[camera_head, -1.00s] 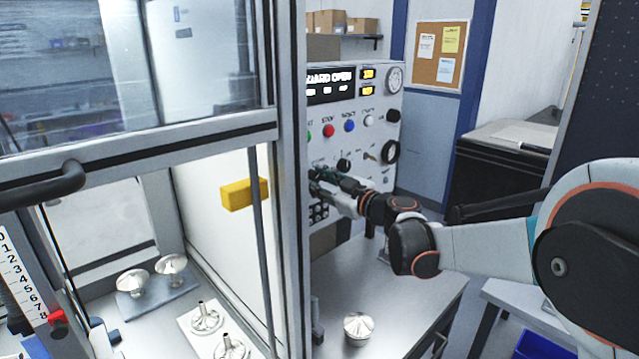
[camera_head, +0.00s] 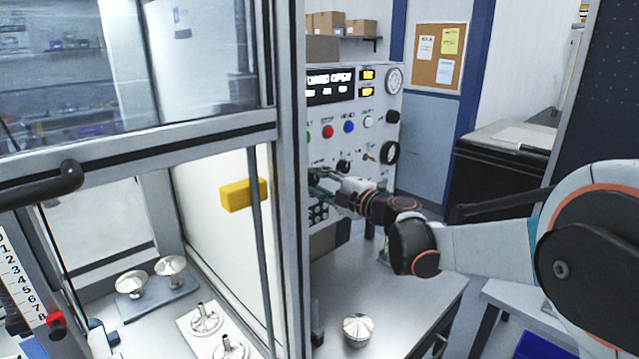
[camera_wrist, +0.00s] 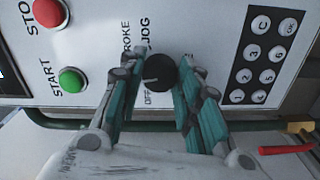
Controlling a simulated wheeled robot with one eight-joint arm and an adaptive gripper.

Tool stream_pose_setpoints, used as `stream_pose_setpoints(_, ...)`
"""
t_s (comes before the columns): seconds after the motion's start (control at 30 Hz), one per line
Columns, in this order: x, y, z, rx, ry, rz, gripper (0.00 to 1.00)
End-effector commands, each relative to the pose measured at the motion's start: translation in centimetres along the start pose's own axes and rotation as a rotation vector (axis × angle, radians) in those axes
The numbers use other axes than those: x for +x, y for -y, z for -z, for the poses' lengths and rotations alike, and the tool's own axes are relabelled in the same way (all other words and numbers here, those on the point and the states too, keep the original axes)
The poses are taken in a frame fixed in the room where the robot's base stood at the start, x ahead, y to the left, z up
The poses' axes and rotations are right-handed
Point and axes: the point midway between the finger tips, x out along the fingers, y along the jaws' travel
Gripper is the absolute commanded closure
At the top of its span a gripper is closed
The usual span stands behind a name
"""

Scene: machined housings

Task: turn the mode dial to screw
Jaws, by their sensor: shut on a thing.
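A round black dial (camera_wrist: 161,73) sits on the white control panel in the wrist view. Its short white mark points left in the picture, near the lettering OFF. Lettering ending in ROKE, and JOG, stands above it; I cannot read a screw label. My gripper (camera_wrist: 160,82) is shut on this dial, one teal finger on each side. In the head view my gripper (camera_head: 322,183) is at the lower left of the control panel (camera_head: 352,122), where the dial is hidden behind it and the enclosure post.
A red stop button (camera_wrist: 48,12), a green start button (camera_wrist: 71,80) and a black keypad (camera_wrist: 263,60) are close around the fingers. The enclosure post (camera_head: 288,190) stands just left of my gripper. A metal part (camera_head: 357,328) lies on the bench (camera_head: 395,300) below.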

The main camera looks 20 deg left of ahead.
Motion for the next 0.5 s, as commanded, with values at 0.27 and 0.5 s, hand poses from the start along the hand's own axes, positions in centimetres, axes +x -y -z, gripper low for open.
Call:
stream_pose_setpoints(0.27,-0.03,0.09,0.03,-0.153,-0.001,0.001,0.93)
stream_pose_setpoints(0.5,-0.04,0.09,0.04,-0.211,-0.001,0.002,0.93)
